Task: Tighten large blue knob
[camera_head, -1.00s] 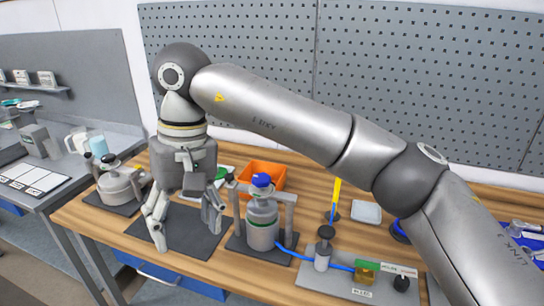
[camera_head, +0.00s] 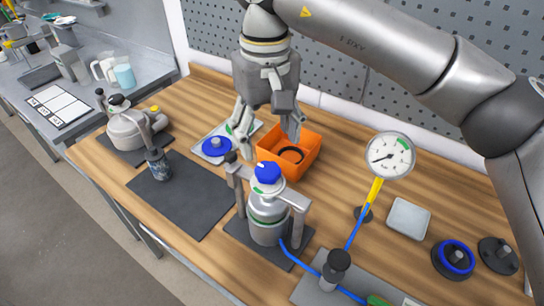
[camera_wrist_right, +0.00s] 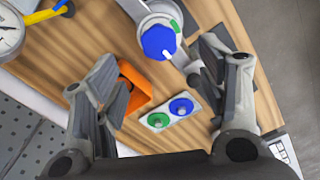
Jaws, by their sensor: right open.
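The large blue knob (camera_head: 267,173) sits on top of a grey metal vessel (camera_head: 268,212) standing in a frame with two grey posts. It also shows in the right wrist view (camera_wrist_right: 158,42), with a white mark on it. My right gripper (camera_head: 268,132) is open and empty. In the head view it hangs above and behind the knob, over the orange bin. In the wrist view its fingers (camera_wrist_right: 172,95) are spread wide, with the knob ahead of the gap and not touching them. My left gripper is not in view.
An orange bin (camera_head: 305,146) stands behind the vessel, beside a small tray with a blue disc (camera_head: 216,147). A pressure gauge (camera_head: 388,156) and blue hose are on the right. Another vessel (camera_head: 130,130) stands left. A dark mat (camera_head: 185,200) is mostly clear.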

